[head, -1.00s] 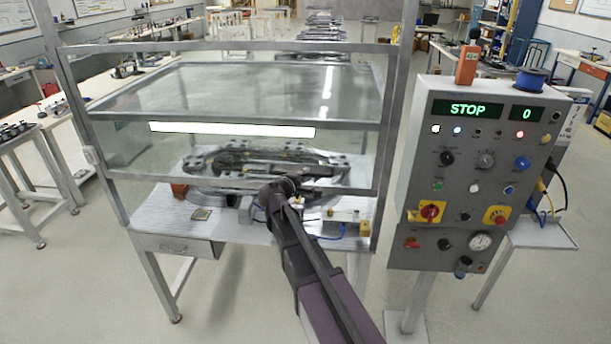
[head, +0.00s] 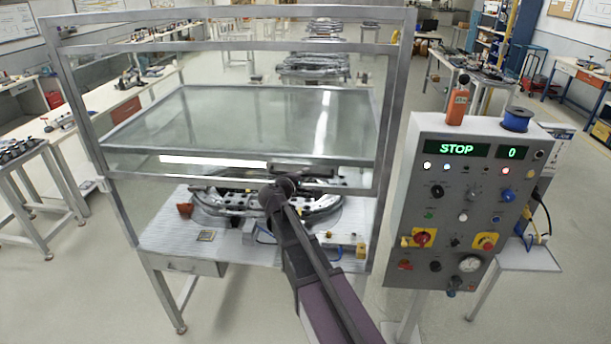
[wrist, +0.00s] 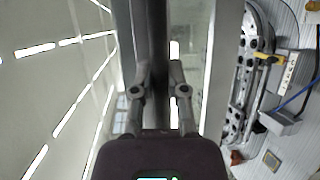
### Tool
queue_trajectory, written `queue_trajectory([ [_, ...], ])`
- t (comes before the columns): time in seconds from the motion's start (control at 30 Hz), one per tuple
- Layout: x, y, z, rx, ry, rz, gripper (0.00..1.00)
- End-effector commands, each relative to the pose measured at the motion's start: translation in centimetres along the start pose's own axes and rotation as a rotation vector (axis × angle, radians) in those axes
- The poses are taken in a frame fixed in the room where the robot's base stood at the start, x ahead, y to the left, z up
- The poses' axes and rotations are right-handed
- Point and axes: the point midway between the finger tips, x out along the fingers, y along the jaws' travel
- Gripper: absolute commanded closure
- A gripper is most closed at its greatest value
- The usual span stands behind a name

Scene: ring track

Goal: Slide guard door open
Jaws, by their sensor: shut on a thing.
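The guard door (head: 210,179) is a clear pane in a grey metal frame at the front of the enclosure. Its lower bar hangs above the table, leaving a gap beneath. A dark handle bar (head: 312,170) runs along its lower part; the handle (wrist: 155,40) stands upright in the wrist view. My gripper (head: 283,184) is at this handle, and its fingers (wrist: 157,78) are shut around it. The fingertips are partly hidden by the handle and my arm in the head view.
The ring track (head: 215,205) lies on the table behind and below the door. A control panel (head: 465,210) reading STOP and 0 stands close to the right. A grey drawer (head: 180,265) is under the table. Floor is clear at the front left.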

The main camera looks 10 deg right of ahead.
Motion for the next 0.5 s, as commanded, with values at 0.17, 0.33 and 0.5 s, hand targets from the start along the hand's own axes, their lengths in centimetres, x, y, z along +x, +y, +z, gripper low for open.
queue_trajectory([
  [0.17, -0.16, 1.06, -0.01, -0.001, 0.002, 0.001, 1.0],
  [0.33, -0.17, 1.13, 0.01, -0.001, 0.002, 0.001, 1.0],
  [0.5, -0.17, 1.09, 0.01, -0.001, 0.002, 0.001, 1.0],
])
